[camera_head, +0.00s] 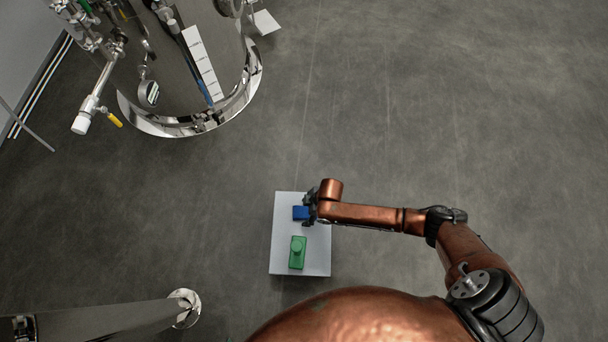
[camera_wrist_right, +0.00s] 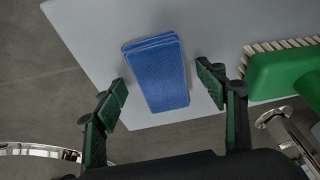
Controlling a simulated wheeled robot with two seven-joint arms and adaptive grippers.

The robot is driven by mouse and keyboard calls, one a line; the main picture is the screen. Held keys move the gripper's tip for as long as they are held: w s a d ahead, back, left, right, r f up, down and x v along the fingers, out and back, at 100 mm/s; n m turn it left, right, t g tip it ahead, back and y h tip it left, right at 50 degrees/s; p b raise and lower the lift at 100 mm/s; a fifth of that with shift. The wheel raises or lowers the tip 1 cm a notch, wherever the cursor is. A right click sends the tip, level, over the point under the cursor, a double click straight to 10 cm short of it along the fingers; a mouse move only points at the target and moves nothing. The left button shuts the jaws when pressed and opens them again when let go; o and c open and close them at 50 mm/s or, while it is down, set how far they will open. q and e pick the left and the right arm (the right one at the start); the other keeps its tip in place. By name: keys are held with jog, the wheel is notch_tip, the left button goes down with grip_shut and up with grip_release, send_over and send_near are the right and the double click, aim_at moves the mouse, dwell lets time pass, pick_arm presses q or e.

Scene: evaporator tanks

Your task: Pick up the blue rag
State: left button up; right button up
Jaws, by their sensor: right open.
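The blue rag (camera_head: 300,213) lies on a white table (camera_head: 284,258) in the head view, toward its back part. In the right wrist view the rag (camera_wrist_right: 158,75) looks like a folded, layered blue block. My right gripper (camera_head: 309,208) is at the rag's right side in the head view and hides part of it. In the right wrist view my right gripper (camera_wrist_right: 168,90) is open, with one finger on each side of the rag's near part and a gap on both sides. My left gripper is not in view.
A green brush (camera_head: 297,254) stands on the table in front of the rag; it also shows in the right wrist view (camera_wrist_right: 285,75), close to one finger. A large steel tank (camera_head: 190,70) with pipes stands at the back left. Floor to the right is clear.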

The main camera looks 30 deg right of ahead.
aim_at(303, 211)
jog(key=shift+r, duration=0.1)
jog(key=shift+c, duration=0.4)
jog(key=c, duration=1.2)
jog(key=shift+r+p, duration=0.35)
jog(key=shift+r, duration=0.2)
notch_tip(303, 211, up, 2)
jog(key=shift+w+r+p, duration=0.1)
jog(key=shift+r+p, duration=0.15)
jog(key=shift+p, duration=0.45)
pick_arm(q)
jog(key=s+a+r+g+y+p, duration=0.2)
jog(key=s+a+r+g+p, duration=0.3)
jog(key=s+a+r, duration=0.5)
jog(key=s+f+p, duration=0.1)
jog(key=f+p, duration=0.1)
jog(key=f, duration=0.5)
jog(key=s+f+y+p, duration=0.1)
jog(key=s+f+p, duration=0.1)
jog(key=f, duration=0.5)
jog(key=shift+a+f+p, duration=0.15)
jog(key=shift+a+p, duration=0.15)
jog(key=shift+p, duration=0.05)
pick_arm(e)
jog(key=s+a+r, duration=0.1)
jog(key=s+r, duration=0.8)
jog(key=s, duration=0.5)
jog(key=shift+s+r, duration=0.15)
jog(key=shift+r, duration=0.05)
